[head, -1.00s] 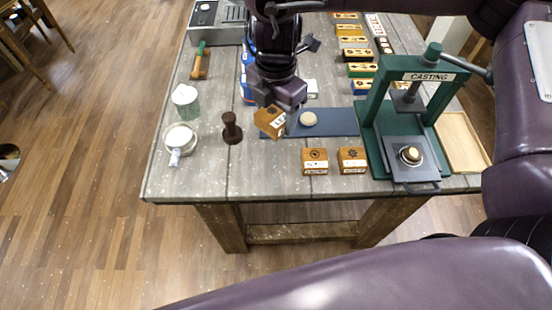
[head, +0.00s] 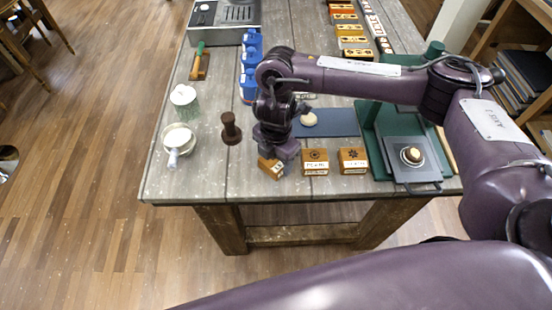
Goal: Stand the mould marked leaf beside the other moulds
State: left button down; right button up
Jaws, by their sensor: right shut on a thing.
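My right gripper (head: 277,152) is shut on a small wooden mould marked leaf (head: 270,168), near the front edge of the table. The held mould looks tilted, and the gripper hides its upper part. I cannot tell whether it touches the table. My left gripper does not show.
A dark wooden stamp (head: 231,129), a white-filled pan (head: 179,140) and a canister (head: 185,98) stand to the left. The green casting press (head: 380,165) stands right of the moulds, partly behind my arm. A blue mat (head: 340,122) with a pale disc lies behind.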

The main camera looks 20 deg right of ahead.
jog(key=shift+f, duration=0.2)
jog(key=o, duration=1)
jog(key=shift+r, duration=0.3)
notch_tip(320, 180, up, 12)
jog(key=shift+f, duration=0.15)
jog(key=shift+f, duration=0.1)
